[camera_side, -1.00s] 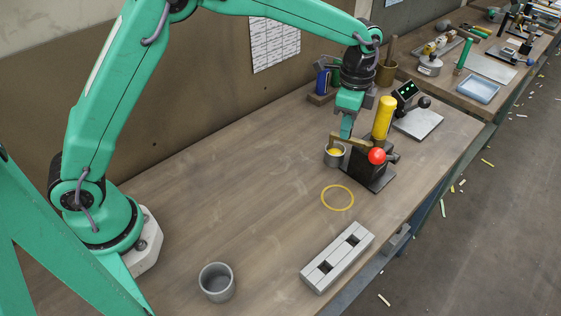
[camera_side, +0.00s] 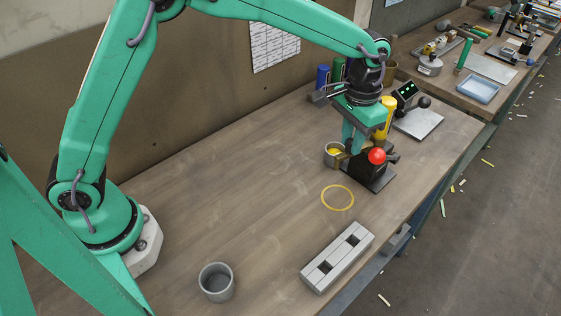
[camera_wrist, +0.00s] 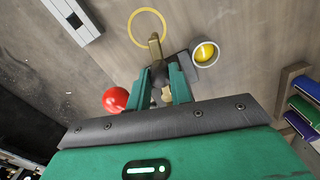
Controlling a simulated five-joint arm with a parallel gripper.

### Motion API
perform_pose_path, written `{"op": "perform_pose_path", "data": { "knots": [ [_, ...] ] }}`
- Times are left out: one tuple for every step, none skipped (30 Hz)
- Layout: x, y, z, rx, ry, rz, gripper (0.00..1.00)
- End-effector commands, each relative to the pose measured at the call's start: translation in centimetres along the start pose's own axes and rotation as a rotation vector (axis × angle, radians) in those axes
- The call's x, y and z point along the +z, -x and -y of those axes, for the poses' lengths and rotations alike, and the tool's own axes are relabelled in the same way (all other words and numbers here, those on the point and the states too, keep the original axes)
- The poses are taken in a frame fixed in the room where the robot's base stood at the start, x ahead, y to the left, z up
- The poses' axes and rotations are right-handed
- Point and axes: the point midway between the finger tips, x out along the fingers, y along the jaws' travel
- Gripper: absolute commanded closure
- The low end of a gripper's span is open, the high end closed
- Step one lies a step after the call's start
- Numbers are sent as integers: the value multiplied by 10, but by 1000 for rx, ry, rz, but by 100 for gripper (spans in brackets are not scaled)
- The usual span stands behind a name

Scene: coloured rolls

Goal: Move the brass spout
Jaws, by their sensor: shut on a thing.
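The brass spout (camera_wrist: 155,46) sticks out from the black dispenser, its free end pointing toward the yellow ring on the table. My gripper (camera_side: 354,147) is shut on it close to the dispenser's body; the wrist view also shows the fingers (camera_wrist: 159,72) around it. The dispenser (camera_side: 367,172) has a red ball knob (camera_side: 377,155) and a yellow upright cylinder (camera_side: 388,112), partly hidden by my gripper. A grey cup (camera_wrist: 206,54) with something yellow inside stands beside the spout, and it also shows in the side view (camera_side: 332,156).
The yellow ring (camera_side: 338,198) lies flat on the table (camera_side: 250,190). An empty grey cup (camera_side: 216,283) and a grey block (camera_side: 338,258) with two square holes stand nearer the front. A small screen (camera_side: 406,92) and blue cylinder (camera_side: 322,77) stand behind. The table's middle is clear.

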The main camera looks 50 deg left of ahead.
Motion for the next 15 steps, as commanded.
{"op": "perform_pose_path", "data": {
  "knots": [
    [-1, 2, -2, 1, 39, -4, 100],
    [-1, 2, -4, 1, 61, -4, 100],
    [-1, 2, -5, 1, 90, -4, 100],
    [-1, 2, -6, 1, 111, -4, 100],
    [-1, 2, -7, 1, 130, -4, 100],
    [-2, 2, -8, 1, 154, -4, 100],
    [-2, 2, -9, 1, 169, -4, 100],
    [-2, 2, -10, 1, 185, -4, 100],
    [-2, 2, -11, 1, 201, -4, 100],
    [-2, 3, -11, 1, 213, -4, 100],
    [-2, 3, -12, 1, 222, -4, 100],
    [-3, 3, -12, 1, 235, -4, 100],
    [-3, 3, -13, 1, 241, -4, 100],
    [-3, 3, -13, 1, 247, -4, 100],
    [-3, 3, -13, 1, 253, -4, 100]
  ]
}}
